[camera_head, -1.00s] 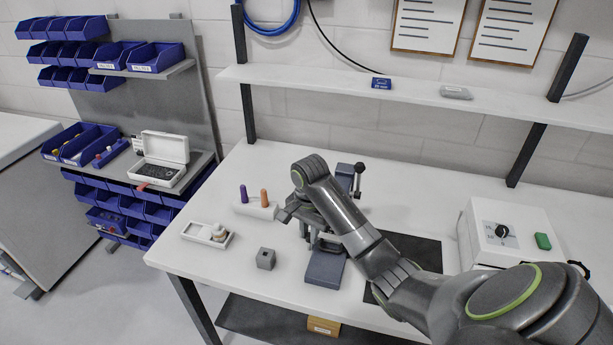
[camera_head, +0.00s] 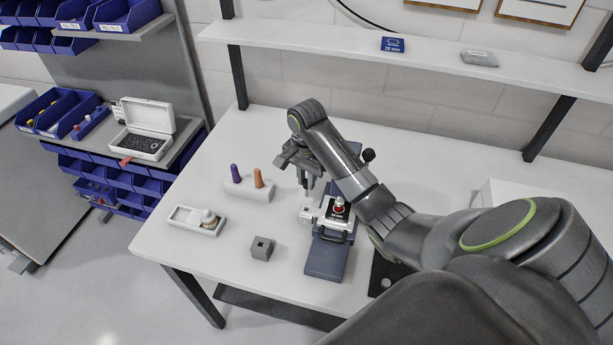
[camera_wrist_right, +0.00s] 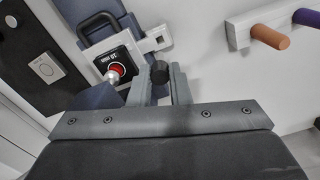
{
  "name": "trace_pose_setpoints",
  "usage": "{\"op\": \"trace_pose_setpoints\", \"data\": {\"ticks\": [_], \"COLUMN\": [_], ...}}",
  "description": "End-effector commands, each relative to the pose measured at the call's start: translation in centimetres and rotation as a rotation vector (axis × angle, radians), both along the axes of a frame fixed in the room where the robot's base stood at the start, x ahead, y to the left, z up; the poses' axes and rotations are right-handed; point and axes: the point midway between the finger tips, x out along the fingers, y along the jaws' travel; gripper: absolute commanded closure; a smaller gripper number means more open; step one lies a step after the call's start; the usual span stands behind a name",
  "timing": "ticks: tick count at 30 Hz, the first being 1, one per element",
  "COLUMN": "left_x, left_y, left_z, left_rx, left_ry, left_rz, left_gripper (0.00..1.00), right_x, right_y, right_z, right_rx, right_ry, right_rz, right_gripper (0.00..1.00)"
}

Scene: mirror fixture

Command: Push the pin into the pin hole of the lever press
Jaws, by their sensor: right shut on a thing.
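The lever press has a blue-grey base (camera_head: 327,258) and a black-knobbed lever (camera_head: 368,155). A white plate (camera_head: 338,212) with a black square, a red ring and a silver knob is on it; the wrist view shows the plate too (camera_wrist_right: 97,54), with a side tab (camera_wrist_right: 157,38) that has a small hole. My right gripper (camera_head: 305,185) points down beside the press, above the tab. In the wrist view its fingers (camera_wrist_right: 160,86) are shut on a small black-headed piece, seemingly the pin (camera_wrist_right: 159,72). The pin's lower end is hidden. My left gripper is not in view.
A white block with purple and orange pegs (camera_head: 248,190) stands left of the press. A white tray (camera_head: 184,216) and a grey cube with a hole (camera_head: 261,248) are nearer the front left. My right arm covers the table's right side.

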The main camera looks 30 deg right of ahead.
Motion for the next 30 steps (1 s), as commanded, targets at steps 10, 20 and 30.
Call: {"op": "trace_pose_setpoints", "data": {"ticks": [10, 20, 30], "left_x": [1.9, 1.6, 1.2], "left_y": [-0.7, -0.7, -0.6], "left_z": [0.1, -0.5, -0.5], "left_rx": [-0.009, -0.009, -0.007], "left_ry": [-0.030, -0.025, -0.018], "left_rz": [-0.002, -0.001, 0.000], "left_gripper": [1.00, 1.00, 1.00], "right_x": [-0.1, 0.0, 0.0], "right_y": [0.1, 0.0, 0.0], "right_z": [-2.6, -5.1, -5.4], "right_rx": [0.001, 0.000, 0.000], "right_ry": [0.004, 0.000, 0.000], "right_rz": [-0.001, 0.000, 0.000], "right_gripper": [1.00, 1.00, 1.00]}}
